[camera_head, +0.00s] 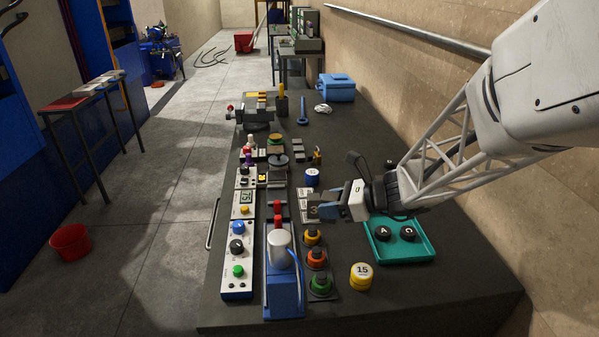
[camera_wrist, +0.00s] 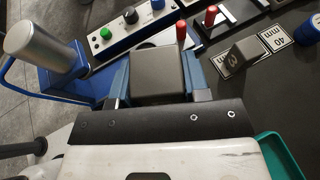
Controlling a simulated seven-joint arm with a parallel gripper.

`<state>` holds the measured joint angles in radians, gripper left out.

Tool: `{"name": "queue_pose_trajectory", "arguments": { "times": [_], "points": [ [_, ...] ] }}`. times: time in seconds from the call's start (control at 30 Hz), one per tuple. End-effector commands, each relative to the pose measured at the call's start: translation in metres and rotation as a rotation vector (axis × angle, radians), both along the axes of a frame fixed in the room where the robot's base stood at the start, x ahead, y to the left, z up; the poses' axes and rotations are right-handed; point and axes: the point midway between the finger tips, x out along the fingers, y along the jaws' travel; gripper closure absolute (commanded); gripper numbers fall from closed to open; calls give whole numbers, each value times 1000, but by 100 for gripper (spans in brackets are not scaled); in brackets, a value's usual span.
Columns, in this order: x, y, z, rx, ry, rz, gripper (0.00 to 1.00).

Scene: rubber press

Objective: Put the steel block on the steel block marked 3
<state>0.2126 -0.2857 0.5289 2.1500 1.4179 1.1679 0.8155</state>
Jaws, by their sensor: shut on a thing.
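A plain grey steel block (camera_wrist: 157,72) is between the blue-padded fingers of my gripper (camera_wrist: 156,86) in the wrist view. The gripper is shut on it. The steel block marked 3 (camera_wrist: 238,58) sits on a white-labelled plate to the right of the held block in the wrist view, apart from it. In the head view my gripper (camera_head: 338,205) is over the middle of the bench, beside the white-labelled plates (camera_head: 307,196).
A blue press with a silver cylinder (camera_head: 280,238) and a button panel (camera_head: 238,255) stand left of the gripper. A teal tray (camera_head: 413,252) with dark round pieces lies right. Coloured knobs (camera_head: 316,257) and a yellow 15 weight (camera_head: 361,276) are in front. A blue cylinder (camera_head: 312,178) stands behind.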

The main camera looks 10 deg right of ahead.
Motion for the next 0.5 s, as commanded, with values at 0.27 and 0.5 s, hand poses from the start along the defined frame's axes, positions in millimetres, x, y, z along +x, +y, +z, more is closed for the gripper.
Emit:
{"name": "queue_pose_trajectory", "arguments": {
  "times": [0.27, 0.5],
  "points": [
    [1, 0, 1, 0, -2, -1, 100],
    [11, 0, 0, 0, -2, -1, 100]
  ]
}}
